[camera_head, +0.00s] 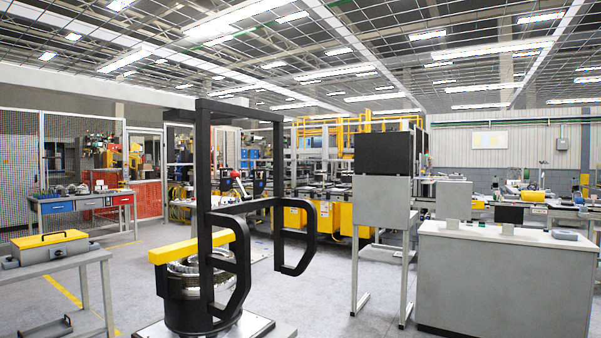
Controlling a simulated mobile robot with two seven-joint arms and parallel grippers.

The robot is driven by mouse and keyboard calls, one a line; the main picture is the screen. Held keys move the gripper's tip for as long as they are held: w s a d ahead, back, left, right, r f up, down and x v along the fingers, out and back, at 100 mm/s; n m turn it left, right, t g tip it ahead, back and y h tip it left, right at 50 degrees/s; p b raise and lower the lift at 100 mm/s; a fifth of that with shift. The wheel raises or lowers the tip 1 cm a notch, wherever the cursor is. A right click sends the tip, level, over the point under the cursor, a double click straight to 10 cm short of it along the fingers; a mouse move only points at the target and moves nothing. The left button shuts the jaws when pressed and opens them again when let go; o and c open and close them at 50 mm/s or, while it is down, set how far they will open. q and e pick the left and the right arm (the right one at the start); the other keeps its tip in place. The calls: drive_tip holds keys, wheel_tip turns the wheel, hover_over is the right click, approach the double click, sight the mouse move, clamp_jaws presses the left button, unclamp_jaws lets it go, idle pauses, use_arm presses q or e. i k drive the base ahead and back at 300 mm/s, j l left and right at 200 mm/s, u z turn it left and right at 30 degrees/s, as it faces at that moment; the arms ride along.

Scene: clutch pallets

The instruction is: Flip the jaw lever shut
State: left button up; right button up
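A tall black frame (203,150) with two looped black handles, one on the left (243,265) and one on the right (312,225), stands in the near middle. A yellow bar (185,248) lies level behind its left post. Below the bar is a round stack of dark and shiny metal rings (183,267) on a light metal plate (262,328). I cannot make out which part is the jaw lever, or whether it is open or shut. Neither of my grippers is in view.
A grey workbench (505,285) with small items on top is at right, beside a black panel on a grey stand (383,200). A grey table (60,270) with a yellow-topped grey unit (48,246) is at left. Grey floor is clear between them and the frame.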

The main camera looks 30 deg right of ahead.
sight(234, 174)
drive_tip(key=z, duration=0.5)
drive_tip(key=u, duration=0.25)
drive_tip(key=i+l+u, duration=0.25)
drive_tip(key=u, duration=0.15)
drive_tip(key=i+l+u, duration=0.15)
drive_tip(key=l+u, duration=0.25)
drive_tip(key=i+l, duration=0.15)
drive_tip(key=l, duration=0.15)
drive_tip(key=i+l+u, duration=0.1)
drive_tip(key=l, duration=0.2)
drive_tip(key=i+l, duration=0.1)
drive_tip(key=l, duration=0.2)
drive_tip(key=i+l+u, duration=0.1)
drive_tip(key=l, duration=0.2)
